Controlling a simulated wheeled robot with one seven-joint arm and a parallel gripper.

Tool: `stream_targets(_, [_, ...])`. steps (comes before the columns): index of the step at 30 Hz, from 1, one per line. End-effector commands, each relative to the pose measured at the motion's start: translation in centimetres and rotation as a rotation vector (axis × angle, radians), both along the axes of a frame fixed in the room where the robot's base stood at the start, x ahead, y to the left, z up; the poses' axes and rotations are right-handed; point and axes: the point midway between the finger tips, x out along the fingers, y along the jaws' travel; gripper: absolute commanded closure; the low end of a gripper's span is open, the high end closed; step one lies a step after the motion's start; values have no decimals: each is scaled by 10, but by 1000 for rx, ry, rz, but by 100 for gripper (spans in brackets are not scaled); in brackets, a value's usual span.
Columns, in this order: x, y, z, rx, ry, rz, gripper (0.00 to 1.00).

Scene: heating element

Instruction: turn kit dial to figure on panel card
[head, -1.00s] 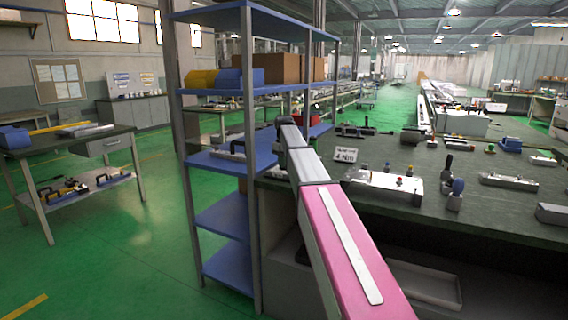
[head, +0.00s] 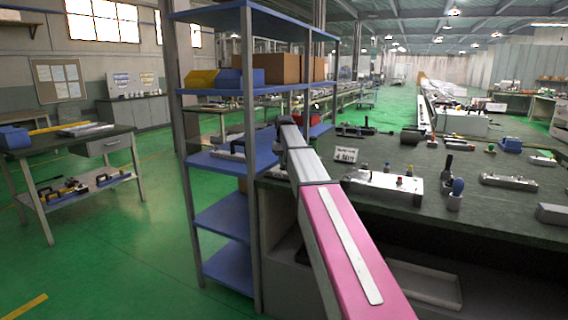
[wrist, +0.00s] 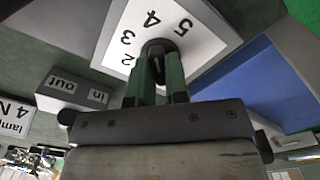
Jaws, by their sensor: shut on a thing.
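The kit dial, a dark round knob (wrist: 157,47), stands on a white scale plate (wrist: 205,40) in the wrist view. The figures 2, 3, 4 and 5 show around it, upside down or tilted. My gripper (wrist: 158,72) has its green fingers shut on the knob. They partly cover it, and I cannot tell which figure it points to. The panel card (wrist: 15,118) at the left edge of the wrist view reads "lamp" and "4 N", cut off. In the head view a white card (head: 346,155) shows a blurred 4. My arm hides the dial there.
A grey block labelled "in" and "out" (wrist: 75,88) sits left of the dial plate. A blue shelf rack (head: 225,160) stands beside the green-topped bench (head: 480,215). The bench holds a metal fixture (head: 375,182) and several small parts.

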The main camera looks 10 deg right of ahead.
Motion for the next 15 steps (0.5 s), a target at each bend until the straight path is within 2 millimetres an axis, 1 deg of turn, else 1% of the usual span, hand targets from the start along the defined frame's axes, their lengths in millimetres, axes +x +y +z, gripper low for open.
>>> stream_targets(5, [1,0,1,0,0,1,100])
stream_targets(6, [1,0,1,0,0,1,79])
stream_targets(8, [1,0,1,0,0,1,60])
stream_targets(15, [0,0,0,0,0,2,60])
